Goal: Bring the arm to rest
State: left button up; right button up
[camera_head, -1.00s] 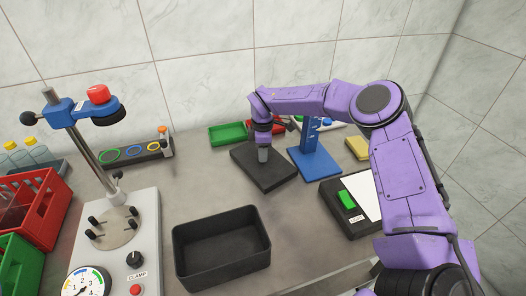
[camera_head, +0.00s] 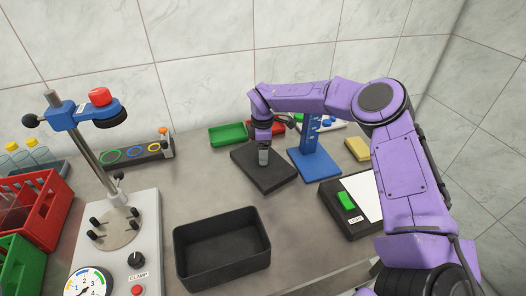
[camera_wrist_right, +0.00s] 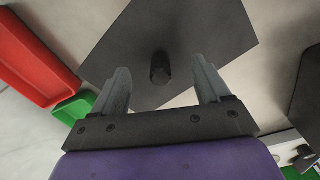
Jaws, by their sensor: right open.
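My right arm is purple and reaches in from the right in the head view. Its gripper (camera_head: 263,157) points down over a flat dark plate (camera_head: 282,178) at the back middle. In the right wrist view the two grey fingers (camera_wrist_right: 163,88) stand apart with nothing held between them. A small dark upright peg or knob (camera_wrist_right: 160,67) shows on the dark plate, between and beyond the fingertips. In the head view the gripper hides that peg. My left gripper is not in view.
A black open bin (camera_head: 222,275) stands at the front middle. A clamp stand with a gauge (camera_head: 145,215) is at left, beside a red crate (camera_head: 62,205). A blue stand (camera_head: 316,168), a green tray (camera_head: 228,134) and a yellow block (camera_head: 357,149) are near the arm.

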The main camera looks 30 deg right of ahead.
jog(key=shift+r+p, duration=1.7)
jog(key=shift+r, duration=2.6)
jog(key=shift+r, duration=0.1)
